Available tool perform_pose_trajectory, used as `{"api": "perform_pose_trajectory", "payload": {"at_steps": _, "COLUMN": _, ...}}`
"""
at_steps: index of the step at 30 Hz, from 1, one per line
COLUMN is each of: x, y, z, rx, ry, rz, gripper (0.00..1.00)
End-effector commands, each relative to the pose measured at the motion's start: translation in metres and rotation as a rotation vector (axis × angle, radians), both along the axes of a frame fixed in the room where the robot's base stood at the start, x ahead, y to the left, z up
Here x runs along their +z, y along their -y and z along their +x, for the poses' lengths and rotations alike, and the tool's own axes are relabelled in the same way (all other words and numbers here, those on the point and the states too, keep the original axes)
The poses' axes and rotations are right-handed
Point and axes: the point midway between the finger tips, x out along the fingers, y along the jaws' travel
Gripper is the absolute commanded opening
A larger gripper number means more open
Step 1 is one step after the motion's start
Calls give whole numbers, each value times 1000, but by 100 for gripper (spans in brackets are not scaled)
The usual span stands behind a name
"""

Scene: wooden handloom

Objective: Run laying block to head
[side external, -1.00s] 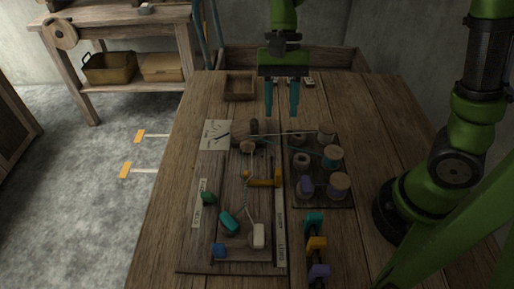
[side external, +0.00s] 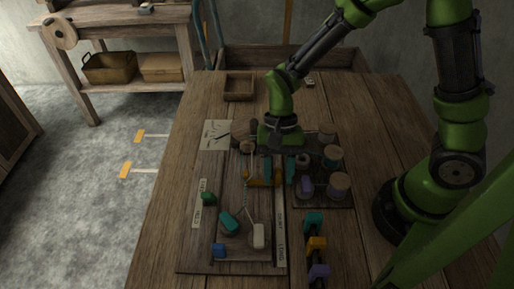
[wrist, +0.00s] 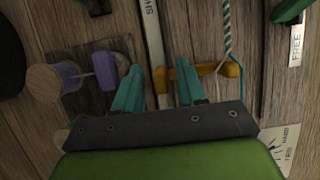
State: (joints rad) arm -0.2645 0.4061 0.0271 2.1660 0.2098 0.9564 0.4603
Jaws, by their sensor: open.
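The laying block, which I take to be the orange-yellow bar (side external: 262,182), sits across the board with pale and teal twisted cords beside it. In the wrist view the yellow bar (wrist: 228,70) has a twisted cord (wrist: 227,30) at its right part. My gripper (side external: 279,177) is low over it, pointing down. In the wrist view my gripper (wrist: 160,80) is open, with the bar's left end between or just beyond the fingertips; contact cannot be told. A round wooden piece (side external: 240,128) stands at the board's far end, possibly the head, partly hidden by my arm.
A spool rack (side external: 325,200) stands right of the board. Teal, orange and purple pieces (side external: 316,244) stand at the front right. Green, teal, blue and white pieces lie on the board's near part. An open wooden tray (side external: 239,88) is at the back.

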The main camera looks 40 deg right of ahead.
Motion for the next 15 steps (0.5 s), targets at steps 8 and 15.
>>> {"api": "perform_pose_trajectory", "payload": {"at_steps": 8, "x": 0, "y": 0, "z": 0, "rx": 0, "ry": 0, "rz": 0, "gripper": 34}}
{"api": "perform_pose_trajectory", "payload": {"at_steps": 15, "x": 0, "y": 0, "z": 0, "rx": 0, "ry": 0, "rz": 0, "gripper": 0}}
